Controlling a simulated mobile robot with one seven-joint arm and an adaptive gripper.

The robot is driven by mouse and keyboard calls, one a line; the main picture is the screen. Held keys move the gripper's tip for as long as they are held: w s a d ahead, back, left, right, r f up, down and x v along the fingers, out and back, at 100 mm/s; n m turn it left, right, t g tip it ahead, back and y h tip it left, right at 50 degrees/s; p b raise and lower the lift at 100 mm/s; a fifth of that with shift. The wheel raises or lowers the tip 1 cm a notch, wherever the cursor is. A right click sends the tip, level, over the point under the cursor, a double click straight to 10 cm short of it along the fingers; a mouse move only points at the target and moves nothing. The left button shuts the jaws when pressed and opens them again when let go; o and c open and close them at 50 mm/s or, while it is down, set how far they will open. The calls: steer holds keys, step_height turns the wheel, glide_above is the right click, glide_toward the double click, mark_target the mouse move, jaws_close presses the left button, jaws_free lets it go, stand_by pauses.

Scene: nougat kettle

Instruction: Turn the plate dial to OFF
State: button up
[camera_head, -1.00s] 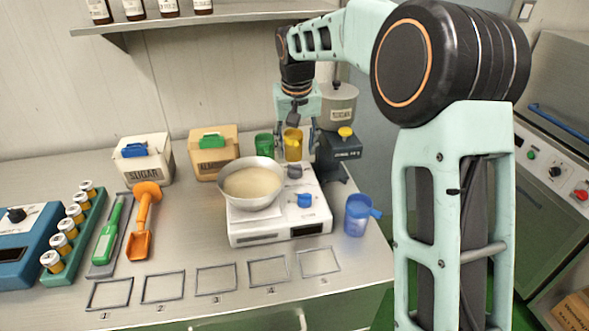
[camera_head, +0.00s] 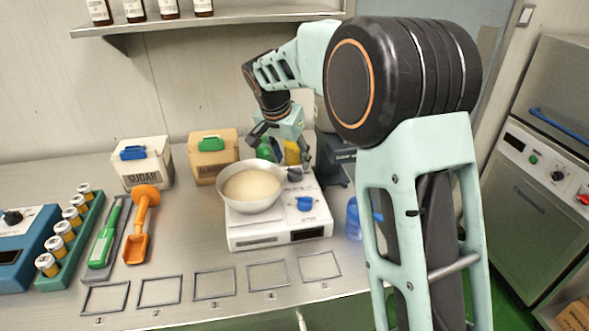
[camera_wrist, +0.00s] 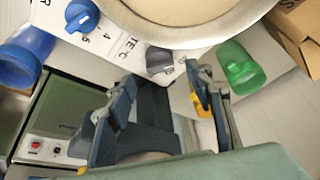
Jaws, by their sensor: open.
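A white hot plate (camera_head: 262,238) stands on the counter and carries a metal bowl (camera_head: 228,200) of pale cream mixture. It has a blue dial (camera_head: 305,203) towards its front and a grey dial (camera_head: 294,174) behind. The wrist view shows the blue dial (camera_wrist: 82,15) beside numbers and the grey dial (camera_wrist: 160,62) near the bowl's rim. I cannot read which is the plate dial, nor an OFF mark. My gripper (camera_head: 282,150) is open and empty above the plate's back right. In the wrist view the grey dial appears between the fingertips (camera_wrist: 160,82), apart from them.
A green cup (camera_head: 265,151) and a yellow cup (camera_head: 292,153) stand behind the plate, close to my fingers. A blue jug (camera_head: 353,220) stands at its right, partly behind my arm. Bins and scoops lie left. Outlined squares mark the front counter.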

mark_target(295, 169)
steer(key=x, duration=0.5)
steer(key=shift+w+f, duration=0.15)
steer(key=shift+f, duration=0.1)
